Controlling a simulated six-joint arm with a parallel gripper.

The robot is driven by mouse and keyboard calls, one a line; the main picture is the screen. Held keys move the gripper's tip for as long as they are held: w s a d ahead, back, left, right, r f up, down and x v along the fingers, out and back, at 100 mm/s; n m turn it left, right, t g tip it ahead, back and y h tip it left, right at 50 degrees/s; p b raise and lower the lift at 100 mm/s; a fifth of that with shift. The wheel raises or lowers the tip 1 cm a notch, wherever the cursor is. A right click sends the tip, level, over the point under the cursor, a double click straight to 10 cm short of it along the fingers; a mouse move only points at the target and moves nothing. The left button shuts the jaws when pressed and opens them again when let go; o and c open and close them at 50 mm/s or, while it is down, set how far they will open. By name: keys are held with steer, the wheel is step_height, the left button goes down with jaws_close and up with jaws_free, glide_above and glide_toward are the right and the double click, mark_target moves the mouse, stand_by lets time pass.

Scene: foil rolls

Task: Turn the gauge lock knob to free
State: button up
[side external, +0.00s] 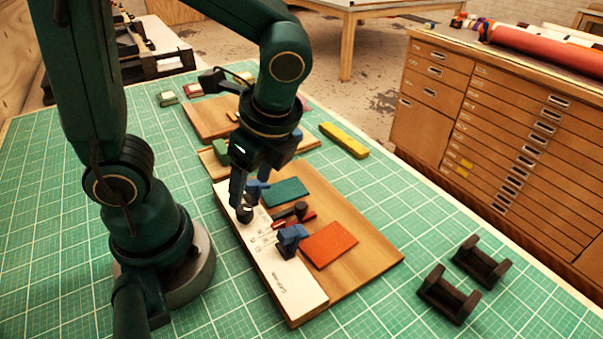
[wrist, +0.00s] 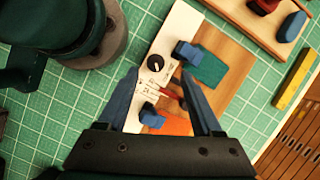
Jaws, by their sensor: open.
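The gauge lock knob (wrist: 156,63) is a round black knob with a short white pointer mark. It sits on the white printed strip (wrist: 180,22) of a wooden board, and the pointer slants toward the lower right in the wrist view. In the side view the knob (side external: 245,214) shows just below my fingertips. My gripper (side external: 250,198) points down over the strip. In the wrist view my gripper (wrist: 159,72) is open, one finger on either side of the knob. I cannot tell whether the fingers touch it. The lettering near the knob is too small to read.
Close by on the board are blue blocks (side external: 291,240), a red piece with a dark knob (side external: 300,211), a teal plate (side external: 286,192) and an orange plate (side external: 330,244). Black roll stands (side external: 448,295) are at the right. The green mat between is clear.

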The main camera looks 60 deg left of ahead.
mark_target(244, 209)
steer(key=shift+s+d+f+g, duration=0.1)
steer(key=shift+s+f+g, duration=0.15)
steer(key=shift+f, duration=0.25)
steer(key=shift+x, duration=2.45)
jaws_close()
